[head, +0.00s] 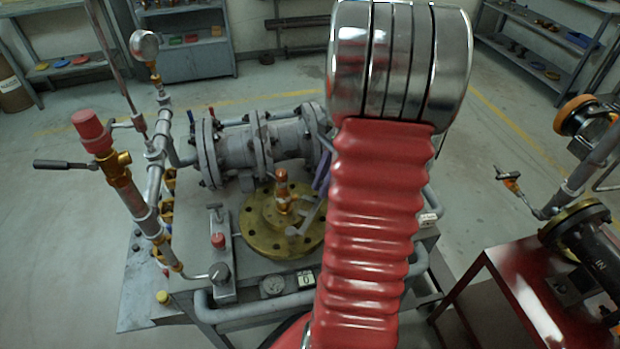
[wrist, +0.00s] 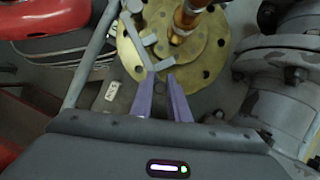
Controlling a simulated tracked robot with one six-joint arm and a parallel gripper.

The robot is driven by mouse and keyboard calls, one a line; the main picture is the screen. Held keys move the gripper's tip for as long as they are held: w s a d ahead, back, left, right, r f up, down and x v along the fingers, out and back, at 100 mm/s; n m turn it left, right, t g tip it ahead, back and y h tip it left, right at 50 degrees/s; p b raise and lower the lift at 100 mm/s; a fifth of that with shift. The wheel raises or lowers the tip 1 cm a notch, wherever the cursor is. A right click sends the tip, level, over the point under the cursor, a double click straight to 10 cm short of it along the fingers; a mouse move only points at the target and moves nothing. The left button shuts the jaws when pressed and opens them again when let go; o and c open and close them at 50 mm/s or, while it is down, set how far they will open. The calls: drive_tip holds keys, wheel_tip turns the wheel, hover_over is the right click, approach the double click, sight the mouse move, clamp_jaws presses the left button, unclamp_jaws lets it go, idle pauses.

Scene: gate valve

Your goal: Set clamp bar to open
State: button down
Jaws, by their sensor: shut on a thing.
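A grey bar (head: 308,216) stands over the round brass flange (head: 255,240), beside its copper-coloured stem (head: 282,190). I take this bar for the clamp bar. In the wrist view the grey bar (wrist: 134,48) runs over the flange (wrist: 207,58) and bends near my fingertips. My gripper (wrist: 160,75) has two purple fingers, closed in on the bar's near end. Exactly where they touch it is hard to see. In the head view a purple finger (head: 322,170) shows just left of my red arm, which hides most of the gripper.
A grey flanged pipe (head: 240,150) lies behind the brass flange. An upright pipe with a red cap (head: 90,130) and a gauge (head: 145,45) stand at left. A grey block with a red knob (head: 218,240) is close by. A red table (head: 510,300) stands at right.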

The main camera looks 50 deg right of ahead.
drive_tip(key=shift+s+m+t, duration=0.7)
drive_tip(key=shift+s+m, duration=1.1)
drive_tip(key=shift+s, duration=0.45)
drive_tip(key=shift+h, duration=0.3)
drive_tip(key=c, duration=1.7)
unclamp_jaws()
drive_tip(key=shift+r, duration=0.1)
drive_tip(key=v, duration=1.3)
drive_tip(key=shift+d+r, duration=0.15)
drive_tip(key=shift+r, duration=0.1)
